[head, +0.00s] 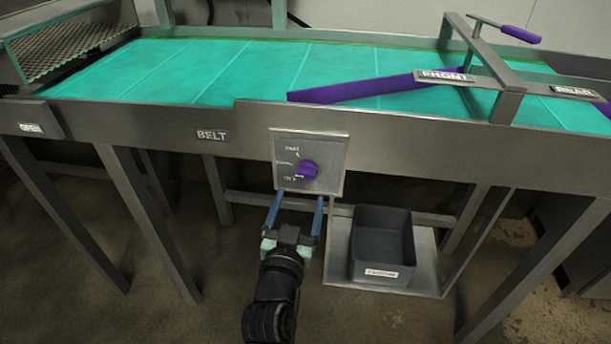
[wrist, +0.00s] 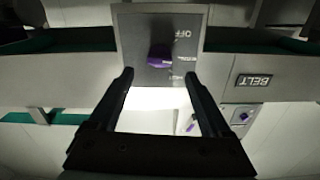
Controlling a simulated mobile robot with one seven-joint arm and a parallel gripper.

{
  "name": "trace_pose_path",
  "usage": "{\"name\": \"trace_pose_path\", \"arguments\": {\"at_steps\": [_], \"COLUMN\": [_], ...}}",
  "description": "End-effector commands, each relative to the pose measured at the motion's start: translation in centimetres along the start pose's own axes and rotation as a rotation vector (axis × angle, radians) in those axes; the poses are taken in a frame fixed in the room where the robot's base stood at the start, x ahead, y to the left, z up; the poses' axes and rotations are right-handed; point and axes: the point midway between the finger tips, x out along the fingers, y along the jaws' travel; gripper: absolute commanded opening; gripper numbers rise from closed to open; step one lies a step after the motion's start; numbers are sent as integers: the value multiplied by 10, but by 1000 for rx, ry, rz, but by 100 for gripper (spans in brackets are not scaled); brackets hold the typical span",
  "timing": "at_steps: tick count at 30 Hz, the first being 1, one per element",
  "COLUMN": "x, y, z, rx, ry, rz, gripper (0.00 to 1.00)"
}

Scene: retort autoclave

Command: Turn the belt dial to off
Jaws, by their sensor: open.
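The belt dial is a purple knob (head: 307,169) on a square metal plate (head: 335,150) at the front of the conveyor, right of the BELT label (head: 211,135). The plate has small marks to the knob's left, the top one apparently FAST. In the wrist view the knob (wrist: 160,55) appears beyond the fingertips, with OFF lettering on the plate (wrist: 135,30). The knob's exact pointing is too small to tell. My gripper (head: 299,196) is open and empty, just below and in front of the knob. Its fingers (wrist: 158,76) are apart and not around the knob.
A dark bin (head: 381,250) stands on a low shelf right of my gripper. Above are the green belt (head: 215,70), a purple diverter bar (head: 365,90) and a metal frame with FRONT (head: 444,76) and REAR labels. Table legs stand on both sides.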

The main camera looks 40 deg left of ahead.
Motion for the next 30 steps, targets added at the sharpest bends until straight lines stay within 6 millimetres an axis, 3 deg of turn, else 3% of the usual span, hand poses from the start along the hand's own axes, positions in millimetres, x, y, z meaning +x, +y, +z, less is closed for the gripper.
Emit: {"name": "trace_pose_path", "arguments": {"at_steps": [6,12,25,26,30], "x": [40,63,71,71,71], "y": [0,0,0,0,0], "z": [-1,0,0,0,0], "rx": [0,1,1,1,0], "ry": [1,1,0,0,0], "rz": [0,0,0,0,0], "gripper": [82,82,82,81,56]}}
